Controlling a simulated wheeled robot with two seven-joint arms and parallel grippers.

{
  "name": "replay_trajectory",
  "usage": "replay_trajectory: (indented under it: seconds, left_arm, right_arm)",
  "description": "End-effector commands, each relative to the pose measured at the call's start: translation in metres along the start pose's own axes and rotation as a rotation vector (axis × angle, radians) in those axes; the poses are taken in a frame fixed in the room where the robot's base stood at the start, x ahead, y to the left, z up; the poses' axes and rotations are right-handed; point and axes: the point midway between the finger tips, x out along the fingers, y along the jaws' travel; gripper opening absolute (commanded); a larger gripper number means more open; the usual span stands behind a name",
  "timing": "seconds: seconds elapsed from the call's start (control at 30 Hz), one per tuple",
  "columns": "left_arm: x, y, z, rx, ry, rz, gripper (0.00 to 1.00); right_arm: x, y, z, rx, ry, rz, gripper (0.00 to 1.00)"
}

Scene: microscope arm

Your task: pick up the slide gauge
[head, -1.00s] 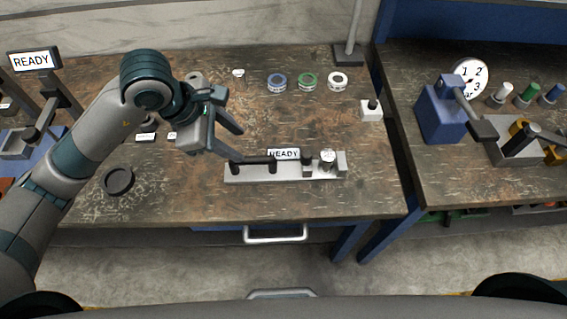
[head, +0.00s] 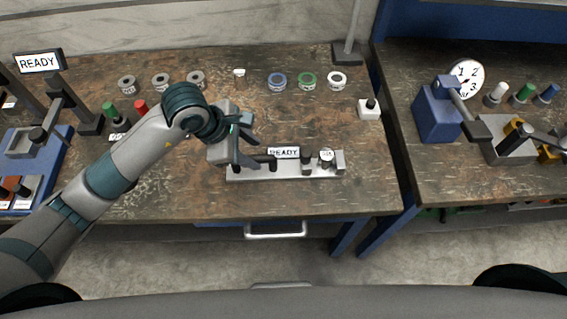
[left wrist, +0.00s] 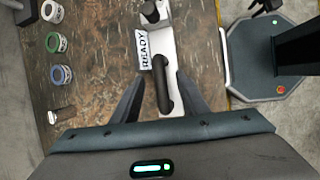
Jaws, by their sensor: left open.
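The slide gauge (head: 288,173) is a long light-grey bar lying near the front of the middle table, with a black handle at its left part, upright posts on the right and a READY plate behind. My left gripper (head: 252,151) is open at the handle end. In the left wrist view the handle (left wrist: 163,88) lies between the two spread fingers, with visible space on both sides. Whether the fingers are down at handle height is hard to tell. A dark pronged shape at the top right edge of that view may be my right gripper (left wrist: 265,5).
Blue (head: 277,81), green (head: 307,80) and white (head: 337,80) rings lie behind the gauge. A white block (head: 369,109) with a black knob stands to the right. Another table holds a blue dial stand (head: 437,112). The table's front strip is clear.

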Motion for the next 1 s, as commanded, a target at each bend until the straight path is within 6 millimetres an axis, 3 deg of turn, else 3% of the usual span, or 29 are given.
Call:
replay_trajectory:
  seconds: [0.23, 0.43, 0.93, 1.0]
  left_arm:
    - [0.022, 0.0, 0.006, -0.002, -0.001, -0.004, 0.4]
    - [0.043, 0.001, 0.005, 0.0, 0.0, -0.001, 0.4]
    - [0.046, 0.001, 0.004, 0.001, 0.0, 0.001, 0.4]
    - [0.046, 0.001, 0.004, 0.001, 0.0, 0.001, 0.26]
  right_arm:
    - [-0.024, 0.0, -0.002, 0.0, 0.0, 0.0, 0.31]
    - [-0.029, 0.0, -0.002, 0.0, 0.0, 0.0, 0.31]
    - [-0.028, 0.001, -0.002, -0.001, -0.001, 0.0, 0.31]
    - [-0.028, 0.001, -0.002, -0.001, -0.001, 0.0, 0.31]
